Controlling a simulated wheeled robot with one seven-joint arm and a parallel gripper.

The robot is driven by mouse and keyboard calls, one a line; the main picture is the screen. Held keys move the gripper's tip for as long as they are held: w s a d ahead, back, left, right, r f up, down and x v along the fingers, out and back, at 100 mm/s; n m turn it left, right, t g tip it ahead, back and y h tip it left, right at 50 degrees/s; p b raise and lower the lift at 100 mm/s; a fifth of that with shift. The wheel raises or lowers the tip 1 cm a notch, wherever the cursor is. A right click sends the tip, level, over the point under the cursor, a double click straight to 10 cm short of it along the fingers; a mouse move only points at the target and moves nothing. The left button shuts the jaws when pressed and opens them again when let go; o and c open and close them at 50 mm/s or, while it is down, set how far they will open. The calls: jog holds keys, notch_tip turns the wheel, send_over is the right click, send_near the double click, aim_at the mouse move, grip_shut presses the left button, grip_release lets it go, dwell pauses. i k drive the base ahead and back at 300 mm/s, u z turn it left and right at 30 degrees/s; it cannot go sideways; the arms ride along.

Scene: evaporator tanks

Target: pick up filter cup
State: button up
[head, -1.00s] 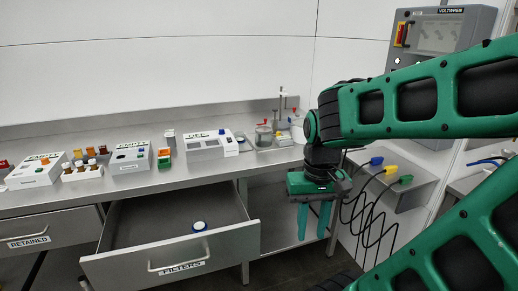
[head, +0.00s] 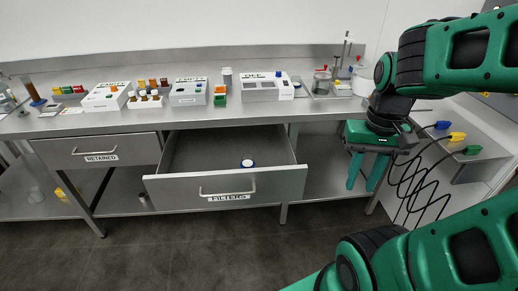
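The filter cup appears to be the small white round item with a blue rim (head: 248,163) lying in the open drawer labelled FILTERS (head: 287,183). It sits alone toward the drawer's right side. My gripper (head: 361,186) hangs pointing down to the right of the drawer, well apart from the cup. Its two green fingers are spread, with nothing between them.
A closed drawer labelled RETAINED (head: 98,154) is at the left. The steel bench (head: 150,118) holds white instrument boxes, brown bottles and glassware. Coiled black cables with coloured plugs (head: 457,137) hang right of my gripper. The floor in front is clear.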

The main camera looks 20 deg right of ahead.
aim_at(247, 162)
jog(key=k, duration=1)
jog(key=u, duration=0.6)
jog(key=i, duration=1.75)
jog(key=z, duration=0.65)
